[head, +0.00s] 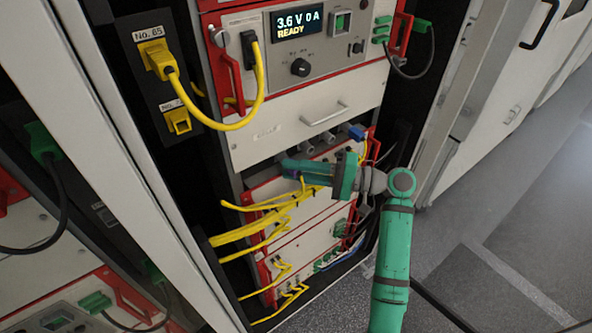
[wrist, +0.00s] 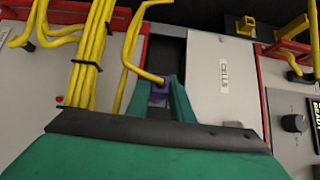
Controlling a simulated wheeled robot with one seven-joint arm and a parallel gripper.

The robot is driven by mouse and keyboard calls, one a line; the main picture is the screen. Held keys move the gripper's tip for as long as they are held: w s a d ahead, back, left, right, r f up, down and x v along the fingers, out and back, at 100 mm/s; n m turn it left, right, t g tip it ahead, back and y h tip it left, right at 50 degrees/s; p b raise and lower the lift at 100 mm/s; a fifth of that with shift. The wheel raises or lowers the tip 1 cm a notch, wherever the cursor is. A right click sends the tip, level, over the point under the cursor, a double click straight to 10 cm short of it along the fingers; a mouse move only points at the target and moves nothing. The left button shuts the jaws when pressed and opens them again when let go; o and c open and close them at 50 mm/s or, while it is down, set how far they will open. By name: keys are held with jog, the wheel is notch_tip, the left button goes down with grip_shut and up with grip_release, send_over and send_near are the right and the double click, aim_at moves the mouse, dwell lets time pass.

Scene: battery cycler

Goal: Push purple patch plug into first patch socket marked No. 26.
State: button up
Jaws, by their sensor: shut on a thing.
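My gripper (head: 290,168) is shut on the purple patch plug (wrist: 159,88), which sits between the fingertips with a yellow cable running from it. In the head view only a little of the purple plug (head: 293,174) shows beside the green fingers. My gripper also shows in the wrist view (wrist: 158,95), in front of a dark gap between pale panels. No label reading No. 26 can be made out. A dark patch panel (head: 184,82) at the upper left bears a No. 65 label and a yellow plug (head: 157,59); a lower label is partly covered by cable.
A yellow piece (head: 178,122) sits low on the patch panel. The cycler (head: 330,55) with its lit display and red handles stands above my gripper. Yellow cables (head: 245,232) hang in a bundle below left. Open floor (head: 500,225) lies to the right.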

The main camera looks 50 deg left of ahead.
jog(key=o, duration=0.9)
